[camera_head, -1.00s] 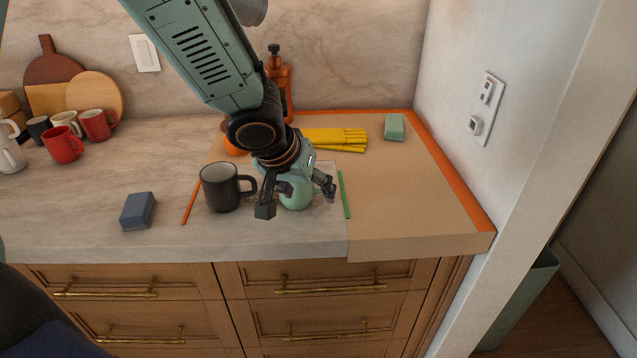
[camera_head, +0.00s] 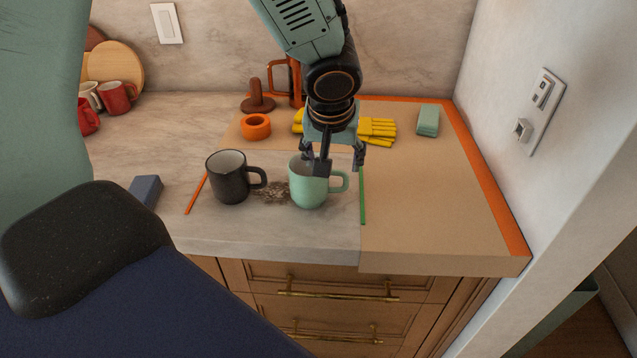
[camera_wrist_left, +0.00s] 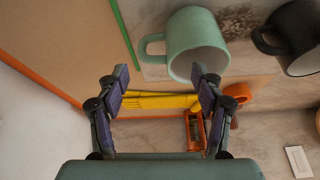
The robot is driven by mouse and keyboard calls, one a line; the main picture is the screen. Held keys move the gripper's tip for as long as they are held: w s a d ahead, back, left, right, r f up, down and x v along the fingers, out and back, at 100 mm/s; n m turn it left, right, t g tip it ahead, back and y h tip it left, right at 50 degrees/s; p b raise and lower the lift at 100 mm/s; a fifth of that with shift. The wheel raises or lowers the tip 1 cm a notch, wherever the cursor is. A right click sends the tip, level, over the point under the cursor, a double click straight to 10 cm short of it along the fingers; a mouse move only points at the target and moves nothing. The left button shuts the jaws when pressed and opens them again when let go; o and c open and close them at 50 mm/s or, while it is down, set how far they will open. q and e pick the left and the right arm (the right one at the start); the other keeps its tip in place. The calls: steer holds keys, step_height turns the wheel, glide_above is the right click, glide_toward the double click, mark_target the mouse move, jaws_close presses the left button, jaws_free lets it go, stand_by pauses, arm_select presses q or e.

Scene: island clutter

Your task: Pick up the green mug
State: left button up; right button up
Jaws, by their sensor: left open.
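The green mug (camera_head: 308,188) stands upright on the counter in the head view, its handle pointing right. In the left wrist view the green mug (camera_wrist_left: 195,42) is just beyond the fingertips, its handle to the left. My left gripper (camera_head: 335,165) is open and empty, over the back right part of the mug in the head view, with one finger in front of its rim. In the left wrist view the fingers of my left gripper (camera_wrist_left: 160,75) are spread apart with nothing between them. My right gripper does not show.
A black mug (camera_head: 231,180) stands left of the green one. A green stick (camera_head: 362,197) lies to the right, an orange stick (camera_head: 196,193) to the left. Yellow gloves (camera_head: 377,130), an orange ring (camera_head: 256,126) and a pale green sponge (camera_head: 428,120) lie behind.

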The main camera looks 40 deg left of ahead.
mark_target(335, 189)
arm_select(q)
steer(key=x, duration=0.2)
steer(key=b+x, duration=0.1)
steer(key=x, duration=0.4)
steer(key=shift+s+d+f, duration=0.1)
steer(key=shift+d+f, duration=0.05)
steer(key=shift+d, duration=0.2)
steer(key=shift+s+f+b, duration=0.1)
steer(key=shift+f+b, duration=0.05)
steer(key=shift+b, duration=0.15)
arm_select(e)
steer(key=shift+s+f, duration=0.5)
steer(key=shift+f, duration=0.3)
arm_select(q)
steer(key=shift+w+f, duration=0.1)
steer(key=shift+w, duration=0.1)
steer(key=shift+c, duration=1.4)
steer(key=shift+s, duration=0.15)
steer(key=c, duration=1.1)
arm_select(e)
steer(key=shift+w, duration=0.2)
